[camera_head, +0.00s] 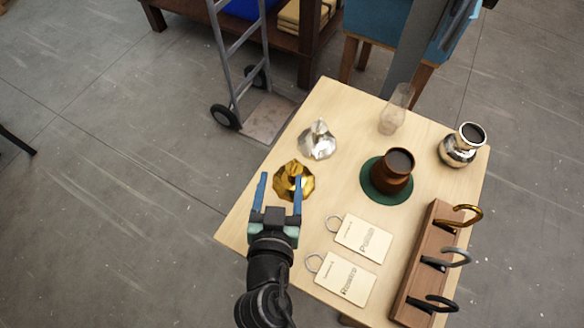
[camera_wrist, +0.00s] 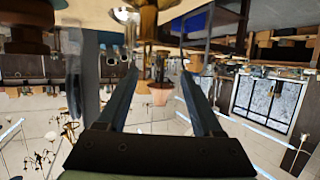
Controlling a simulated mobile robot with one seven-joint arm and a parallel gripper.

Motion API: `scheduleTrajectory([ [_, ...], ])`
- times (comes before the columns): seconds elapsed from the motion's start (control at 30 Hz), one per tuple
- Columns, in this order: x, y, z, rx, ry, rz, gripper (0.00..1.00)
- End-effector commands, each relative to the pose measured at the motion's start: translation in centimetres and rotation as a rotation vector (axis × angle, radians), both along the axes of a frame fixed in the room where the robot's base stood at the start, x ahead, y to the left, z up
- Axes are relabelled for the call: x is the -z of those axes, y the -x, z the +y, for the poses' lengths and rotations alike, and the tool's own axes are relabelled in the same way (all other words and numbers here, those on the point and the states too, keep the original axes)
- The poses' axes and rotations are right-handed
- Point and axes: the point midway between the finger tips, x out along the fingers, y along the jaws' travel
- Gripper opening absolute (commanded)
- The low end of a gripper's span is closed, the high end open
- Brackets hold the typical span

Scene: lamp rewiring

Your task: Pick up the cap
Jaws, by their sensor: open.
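Two cap-like faceted pieces with knobs stand on the pale wooden table (camera_head: 335,110). The gold cap (camera_head: 302,186) is near the table's left edge, and the silver cap (camera_head: 317,142) is just behind it. My gripper (camera_head: 281,178) is open, its blue fingers pointing toward the back of the table. In the head view the gold cap shows between the fingertips and partly behind the right one; I cannot tell whether they touch. In the wrist view the open gripper (camera_wrist: 158,72) has nothing between its fingers, and a gold shape (camera_wrist: 147,14) shows at the top edge.
A brown cup (camera_head: 393,168) stands on a green round mat (camera_head: 375,200). A clear glass (camera_head: 394,110) and a silver pot (camera_head: 460,146) are behind it. Two tags (camera_head: 363,238) (camera_head: 345,278) lie in front, beside a wooden hook rack (camera_head: 420,270). A hand truck (camera_head: 235,70) stands beyond the table.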

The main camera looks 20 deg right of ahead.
Motion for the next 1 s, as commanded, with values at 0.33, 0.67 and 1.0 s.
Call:
scheduleTrajectory([
  [0.33, 3.5, 0.1, -1.3, 0.021, -0.005, 0.057, 0.67],
  [0.67, 5.4, -3.4, -3.3, 0.019, -0.005, 0.058, 0.67],
  [1.0, 6.5, -4.9, -4.5, 0.021, -0.005, 0.059, 0.67],
])
